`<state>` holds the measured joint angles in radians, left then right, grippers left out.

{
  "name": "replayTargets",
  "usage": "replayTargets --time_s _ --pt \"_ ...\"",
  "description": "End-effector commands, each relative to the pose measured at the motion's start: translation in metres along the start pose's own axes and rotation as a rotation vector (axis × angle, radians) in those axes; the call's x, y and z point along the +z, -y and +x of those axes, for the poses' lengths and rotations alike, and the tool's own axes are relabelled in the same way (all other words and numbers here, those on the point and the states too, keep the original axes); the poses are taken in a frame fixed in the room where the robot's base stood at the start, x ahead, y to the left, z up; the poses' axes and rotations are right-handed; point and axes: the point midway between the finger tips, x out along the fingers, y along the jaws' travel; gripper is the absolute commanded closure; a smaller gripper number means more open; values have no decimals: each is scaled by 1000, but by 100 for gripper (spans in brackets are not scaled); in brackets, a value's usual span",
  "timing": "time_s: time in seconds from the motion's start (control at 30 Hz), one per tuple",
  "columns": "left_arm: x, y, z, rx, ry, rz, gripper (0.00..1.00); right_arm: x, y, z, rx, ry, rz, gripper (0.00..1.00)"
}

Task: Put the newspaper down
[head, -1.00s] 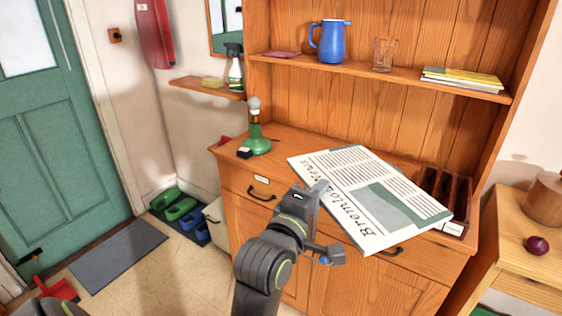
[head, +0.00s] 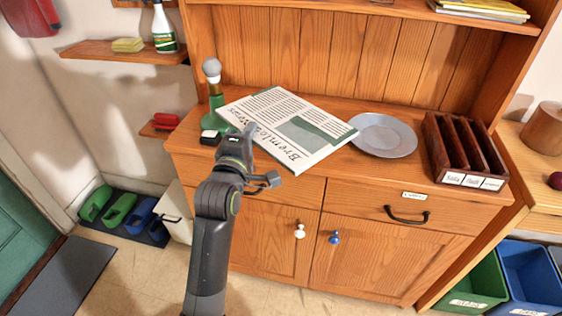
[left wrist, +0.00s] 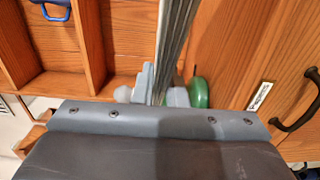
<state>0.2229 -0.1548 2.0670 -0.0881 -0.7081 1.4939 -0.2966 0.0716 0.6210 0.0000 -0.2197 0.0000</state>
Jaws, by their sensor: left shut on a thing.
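The newspaper (head: 291,122), a flat white and green sheet with dark print, lies roughly level over the left part of the wooden dresser's worktop (head: 372,174). Its near corner reaches the worktop's front edge. I cannot tell whether it touches the wood. My left gripper (head: 262,156) is shut on the newspaper's near left edge. In the left wrist view the newspaper (left wrist: 176,45) shows edge-on between the fingers (left wrist: 152,92). My right gripper is not in view.
A green object with a grey knob (head: 213,88) stands close behind the newspaper's left end. A grey plate (head: 382,136) lies right of the newspaper, and a dark wooden letter rack (head: 437,150) stands farther right. Bare worktop lies in front of the plate.

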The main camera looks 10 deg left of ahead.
Motion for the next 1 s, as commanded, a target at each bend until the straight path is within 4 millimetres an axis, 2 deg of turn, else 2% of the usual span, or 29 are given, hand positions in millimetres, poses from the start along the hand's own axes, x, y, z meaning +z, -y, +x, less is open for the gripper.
replayTargets --time_s 0.1,0.3,0.53,0.7,0.8,1.0 --pt "2 19 7 0 4 -2 100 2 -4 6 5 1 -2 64" --pt "2 57 8 -1 4 -3 100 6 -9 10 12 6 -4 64" --pt "2 80 8 1 4 -3 100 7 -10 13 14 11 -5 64" --pt "2 105 7 0 4 -3 100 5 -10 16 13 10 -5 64" --pt "2 112 7 3 3 -2 100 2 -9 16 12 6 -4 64" --pt "2 111 7 4 3 -2 100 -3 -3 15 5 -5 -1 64"
